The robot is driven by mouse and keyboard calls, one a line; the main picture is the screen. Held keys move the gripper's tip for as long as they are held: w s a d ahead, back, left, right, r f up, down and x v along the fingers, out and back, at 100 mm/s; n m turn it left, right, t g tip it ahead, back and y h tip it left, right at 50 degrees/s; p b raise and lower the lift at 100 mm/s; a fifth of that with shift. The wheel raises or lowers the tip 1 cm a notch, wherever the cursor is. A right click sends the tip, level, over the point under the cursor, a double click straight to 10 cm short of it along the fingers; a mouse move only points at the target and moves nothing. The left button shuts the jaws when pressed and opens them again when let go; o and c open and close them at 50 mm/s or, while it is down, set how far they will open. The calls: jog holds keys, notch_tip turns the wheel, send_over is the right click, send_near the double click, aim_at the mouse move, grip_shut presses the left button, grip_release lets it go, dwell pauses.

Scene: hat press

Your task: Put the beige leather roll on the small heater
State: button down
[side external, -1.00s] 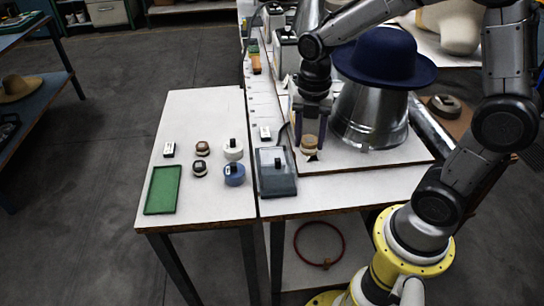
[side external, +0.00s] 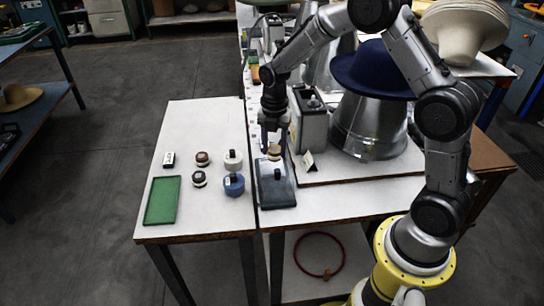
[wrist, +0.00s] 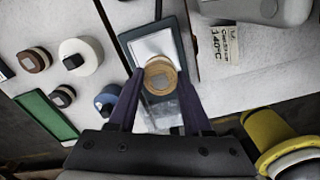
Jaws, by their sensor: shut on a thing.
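The beige leather roll (side external: 274,152) is held between the fingers of my gripper (side external: 272,146), which is shut on it. In the wrist view the roll (wrist: 160,76) sits upright between the two dark fingertips, its round top facing the camera. Under it is a flat grey-blue device (side external: 278,194) that looks like the small heater. In the wrist view this device (wrist: 127,38) shows a pale plate inside a dark frame, partly covered by the roll and fingers. The roll is over the device's far part; I cannot tell whether it touches.
On the left table stand a white roll (side external: 233,163), a blue roll (side external: 234,187), two brownish rolls (side external: 202,158) (side external: 199,178) and a green tray (side external: 161,202). Right of the device are a card (side external: 308,162), a grey box (side external: 312,130) and a metal form under a blue hat (side external: 372,72).

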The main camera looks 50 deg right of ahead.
aim_at(272, 156)
jog(key=shift+w+f, duration=0.3)
jog(key=shift+f, duration=0.1)
jog(key=shift+w+d+f, duration=0.1)
jog(key=shift+w+f, duration=0.05)
jog(key=shift+f, duration=1.45)
jog(key=shift+f, duration=0.2)
jog(key=shift+c, duration=1.6)
grip_release()
jog(key=shift+r, duration=0.15)
